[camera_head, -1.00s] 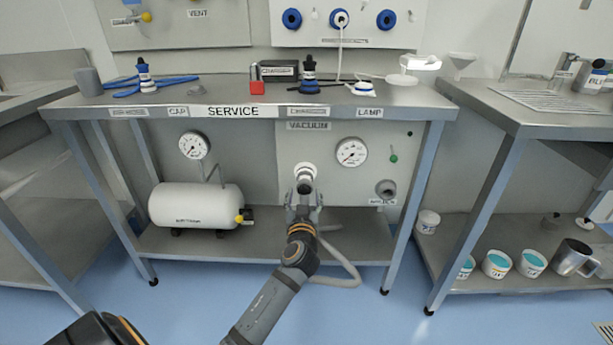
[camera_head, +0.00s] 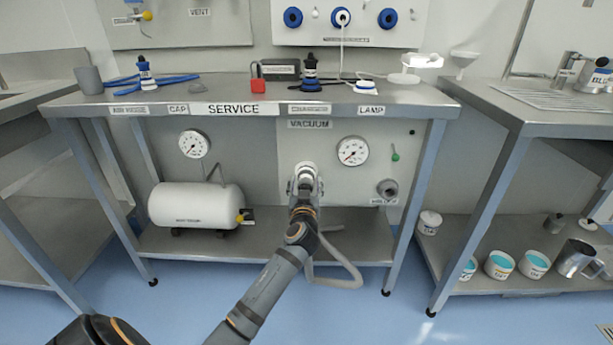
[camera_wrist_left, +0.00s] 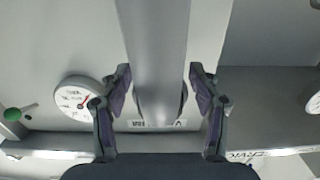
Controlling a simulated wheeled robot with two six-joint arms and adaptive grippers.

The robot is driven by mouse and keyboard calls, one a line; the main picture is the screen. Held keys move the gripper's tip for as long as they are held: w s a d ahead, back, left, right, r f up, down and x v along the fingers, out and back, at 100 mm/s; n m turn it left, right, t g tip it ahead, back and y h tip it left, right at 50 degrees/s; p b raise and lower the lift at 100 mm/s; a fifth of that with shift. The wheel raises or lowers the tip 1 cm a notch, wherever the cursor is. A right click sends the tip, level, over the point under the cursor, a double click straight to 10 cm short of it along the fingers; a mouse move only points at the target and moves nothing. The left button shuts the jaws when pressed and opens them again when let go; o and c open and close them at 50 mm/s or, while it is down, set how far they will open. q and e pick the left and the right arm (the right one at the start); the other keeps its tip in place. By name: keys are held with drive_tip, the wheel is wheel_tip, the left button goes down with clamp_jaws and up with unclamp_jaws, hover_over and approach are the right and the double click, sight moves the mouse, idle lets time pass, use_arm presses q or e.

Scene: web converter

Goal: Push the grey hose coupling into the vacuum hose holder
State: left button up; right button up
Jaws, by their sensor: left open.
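My left gripper (camera_head: 306,181) is in front of the panel under the VACUUM label, at the round white port (camera_head: 305,168). In the left wrist view its fingers (camera_wrist_left: 160,88) are open, one on each side of a wide grey cylinder (camera_wrist_left: 158,45), which looks like the grey hose coupling; I see gaps between it and the fingers. The cylinder's far end faces the panel near the upside-down VACUUM label. A pale grey hose (camera_head: 345,278) hangs in a loop below the gripper. The gripper hides most of the coupling and port in the head view. My right gripper is not visible.
A pressure gauge (camera_head: 352,151) is beside the port. A white tank (camera_head: 195,205) stands on the lower shelf (camera_head: 160,240) at left. The table top (camera_head: 220,98) overhangs the panel.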

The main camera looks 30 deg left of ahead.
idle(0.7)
use_arm(q)
clamp_jaws()
